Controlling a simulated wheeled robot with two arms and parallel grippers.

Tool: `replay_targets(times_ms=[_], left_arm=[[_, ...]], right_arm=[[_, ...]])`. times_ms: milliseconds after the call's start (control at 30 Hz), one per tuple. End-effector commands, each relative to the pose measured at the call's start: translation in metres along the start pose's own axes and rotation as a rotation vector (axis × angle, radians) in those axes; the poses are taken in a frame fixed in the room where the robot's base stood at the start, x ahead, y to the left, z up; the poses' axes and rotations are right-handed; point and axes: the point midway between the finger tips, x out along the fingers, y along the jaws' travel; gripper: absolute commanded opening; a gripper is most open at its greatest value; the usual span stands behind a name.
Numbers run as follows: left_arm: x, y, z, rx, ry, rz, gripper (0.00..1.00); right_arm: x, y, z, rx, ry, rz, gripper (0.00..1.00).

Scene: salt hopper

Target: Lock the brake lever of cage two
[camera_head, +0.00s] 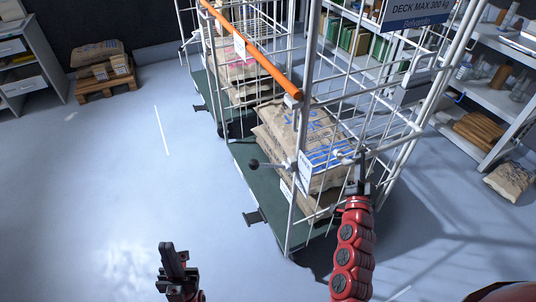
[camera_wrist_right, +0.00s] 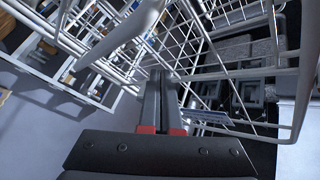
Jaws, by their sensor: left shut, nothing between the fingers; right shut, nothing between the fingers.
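A white wire cage (camera_head: 300,190) with a green deck stands in the middle of the head view, loaded with paper sacks (camera_head: 285,128). A lever with a dark ball knob (camera_head: 254,163) sticks out to the left from its near corner post. I cannot read a cage number. My right gripper (camera_head: 362,168) is shut and empty at the near side of the cage, right of the lever and apart from its knob. In the right wrist view its fingers (camera_wrist_right: 161,88) are together, in front of the wire bars. My left gripper (camera_head: 171,255) is shut and empty, low over the floor to the left.
An orange bar (camera_head: 252,50) runs along the cage top. Another loaded section (camera_head: 240,78) stands behind. Dark tabs (camera_head: 253,217) jut from the deck edge. Shelving (camera_head: 490,95) stands at right, with a sack (camera_head: 510,181) on the floor.

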Motion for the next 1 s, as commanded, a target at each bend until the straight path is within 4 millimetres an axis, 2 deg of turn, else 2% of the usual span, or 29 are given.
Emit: replay_targets(times_ms=[100,267,367,500,600,800,1000], left_arm=[[0.010,-0.001,-0.002,0.000,0.000,0.000,0.00],[0.019,-0.001,-0.003,0.000,0.000,0.000,0.00],[0.025,-0.001,-0.004,0.000,0.000,0.000,0.00],[0.032,-0.002,-0.005,0.000,0.000,0.000,0.00],[0.035,-0.002,-0.006,0.000,0.000,0.000,0.00],[0.037,-0.002,-0.006,0.000,0.000,0.000,0.00],[0.037,-0.002,-0.006,0.000,0.000,0.000,0.00]], right_arm=[[0.011,-0.016,0.009,0.106,-0.158,-0.003,0.00],[0.012,-0.054,0.025,0.219,-0.389,-0.056,0.00],[0.003,-0.085,0.030,0.264,-0.535,-0.110,0.00],[-0.022,-0.124,0.036,0.281,-0.742,-0.190,0.00],[-0.043,-0.144,0.036,0.266,-0.858,-0.239,0.00],[-0.073,-0.163,0.038,0.225,-1.004,-0.294,0.00],[-0.084,-0.167,0.038,0.204,-1.052,-0.311,0.00]])
